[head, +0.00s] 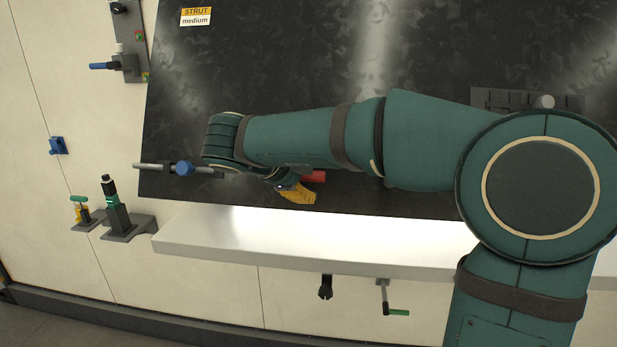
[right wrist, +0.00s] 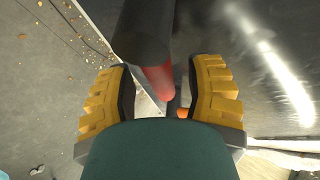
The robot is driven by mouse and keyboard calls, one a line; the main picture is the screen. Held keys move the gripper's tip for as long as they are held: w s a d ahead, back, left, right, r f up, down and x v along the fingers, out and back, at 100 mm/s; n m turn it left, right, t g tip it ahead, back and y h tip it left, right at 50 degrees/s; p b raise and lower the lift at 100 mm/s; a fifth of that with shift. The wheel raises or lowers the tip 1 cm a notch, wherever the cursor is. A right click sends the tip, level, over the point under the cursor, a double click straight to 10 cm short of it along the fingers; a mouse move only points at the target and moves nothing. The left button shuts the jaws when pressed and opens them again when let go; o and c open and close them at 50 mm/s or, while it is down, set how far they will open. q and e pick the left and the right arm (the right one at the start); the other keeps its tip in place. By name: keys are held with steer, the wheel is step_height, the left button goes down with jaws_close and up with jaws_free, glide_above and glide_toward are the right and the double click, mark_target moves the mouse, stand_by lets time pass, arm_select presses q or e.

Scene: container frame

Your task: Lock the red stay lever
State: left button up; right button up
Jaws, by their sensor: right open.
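The red stay lever (head: 313,177) shows as a short red piece low on the black panel, partly hidden by my right arm. In the right wrist view, the red lever (right wrist: 158,82) lies between the fingers, below a thick dark cylinder, with visible gaps to both fingers. My right gripper (head: 294,192) has yellow finger pads and is beside the red piece in the head view. It is open in the right wrist view (right wrist: 160,92) and holds nothing. Whether it touches the lever is unclear. My left gripper is not in view.
The black panel (head: 300,60) carries a "STRUT medium" label (head: 196,16). A pale ledge (head: 215,240) runs below it. A rod with a blue knob (head: 184,168) sticks out left of my wrist. A green-handled bracket (head: 118,220) stands on the left wall. A small orange part (right wrist: 187,113) is near the lever.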

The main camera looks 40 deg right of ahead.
steer(key=v, duration=1.1)
steer(key=shift+a+r, duration=0.25)
